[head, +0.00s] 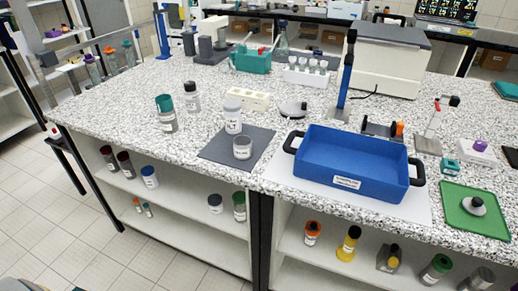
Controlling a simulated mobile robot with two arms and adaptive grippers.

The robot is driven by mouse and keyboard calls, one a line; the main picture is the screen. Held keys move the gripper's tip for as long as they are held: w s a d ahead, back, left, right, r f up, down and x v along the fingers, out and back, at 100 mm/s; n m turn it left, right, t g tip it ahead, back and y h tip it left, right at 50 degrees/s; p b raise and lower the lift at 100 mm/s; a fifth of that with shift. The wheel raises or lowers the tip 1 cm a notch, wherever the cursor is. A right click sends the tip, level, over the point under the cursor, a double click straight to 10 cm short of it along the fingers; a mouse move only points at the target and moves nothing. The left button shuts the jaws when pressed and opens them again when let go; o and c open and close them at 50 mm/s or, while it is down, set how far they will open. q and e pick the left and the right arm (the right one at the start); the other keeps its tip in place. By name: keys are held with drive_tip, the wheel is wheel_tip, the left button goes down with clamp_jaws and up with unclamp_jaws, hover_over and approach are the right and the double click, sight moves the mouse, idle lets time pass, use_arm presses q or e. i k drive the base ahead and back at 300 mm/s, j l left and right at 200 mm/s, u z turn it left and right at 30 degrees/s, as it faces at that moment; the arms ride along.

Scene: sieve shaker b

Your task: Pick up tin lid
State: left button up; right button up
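A round grey lid-like disc with a dark knob (473,206) lies on a green mat (463,227) at the right front of the bench. A second flat, round metal piece (293,109) lies near the middle of the bench, behind the blue tray. I cannot tell for sure which of them is the tin lid. A small grey labelled tin (242,148) stands on a dark grey mat (218,156), with a pale labelled jar (232,117) just behind it.
A blue tray (349,187) with black handles stands on the front of the bench, left of the green mat. A tall blue post (346,80) rises behind it. A green-capped jar (166,114) stands left. Shelves below hold several jars. The bench's left end is mostly clear.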

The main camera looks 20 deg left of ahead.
sight(475, 206)
drive_tip(key=i+z, duration=0.2)
drive_tip(key=z, duration=0.2)
drive_tip(key=i+j+z, duration=0.2)
drive_tip(key=z, duration=0.2)
drive_tip(key=i+j+z, duration=0.2)
drive_tip(key=z, duration=0.2)
